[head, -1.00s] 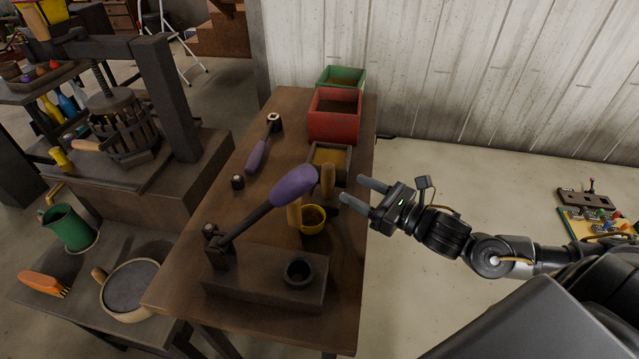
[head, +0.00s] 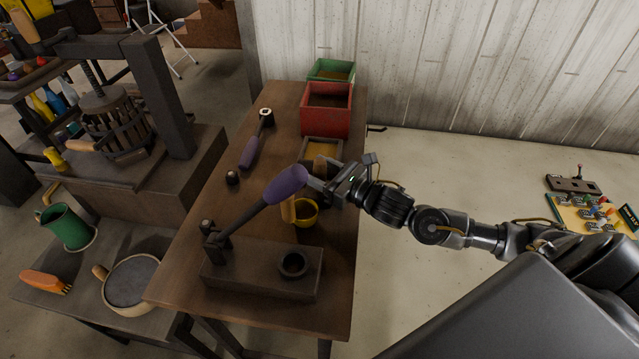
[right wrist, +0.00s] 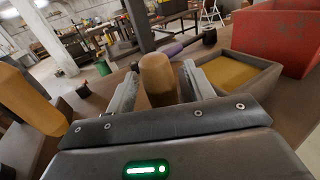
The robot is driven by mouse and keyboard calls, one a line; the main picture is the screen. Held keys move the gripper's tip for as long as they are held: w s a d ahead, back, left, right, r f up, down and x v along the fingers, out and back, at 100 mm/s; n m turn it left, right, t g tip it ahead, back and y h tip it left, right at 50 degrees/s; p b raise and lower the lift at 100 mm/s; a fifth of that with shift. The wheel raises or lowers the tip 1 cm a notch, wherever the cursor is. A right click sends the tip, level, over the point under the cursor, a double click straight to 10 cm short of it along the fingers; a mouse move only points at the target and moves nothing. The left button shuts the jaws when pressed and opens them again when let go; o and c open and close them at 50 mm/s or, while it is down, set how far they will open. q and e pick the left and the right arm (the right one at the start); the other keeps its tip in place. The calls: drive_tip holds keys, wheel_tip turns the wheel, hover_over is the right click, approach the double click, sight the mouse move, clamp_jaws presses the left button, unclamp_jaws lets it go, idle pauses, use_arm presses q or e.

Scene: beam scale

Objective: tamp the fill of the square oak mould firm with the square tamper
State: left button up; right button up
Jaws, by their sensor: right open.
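The square mould (head: 339,146) stands on the bench with a level yellow-brown fill (head: 318,149). It also shows at the right of the right wrist view (right wrist: 272,78). A wooden upright handle (head: 320,165), apparently the tamper's, stands just in front of the mould. My right gripper (head: 317,176) is open at this handle. In the right wrist view the handle (right wrist: 157,78) stands between the two open fingers, with small gaps seeming to remain. The tamper's foot is hidden behind my gripper, so its shape cannot be told. My left gripper is not in view.
A purple-gripped lever (head: 286,185) slants up close to my right fingers. Red (head: 326,118) and green (head: 331,70) boxes stand behind the mould. The bench's left middle is mostly clear.

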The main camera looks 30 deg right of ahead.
drive_tip(key=shift+x, duration=0.85)
drive_tip(key=shift+c, duration=0.3)
clamp_jaws()
drive_tip(key=shift+r, duration=0.15)
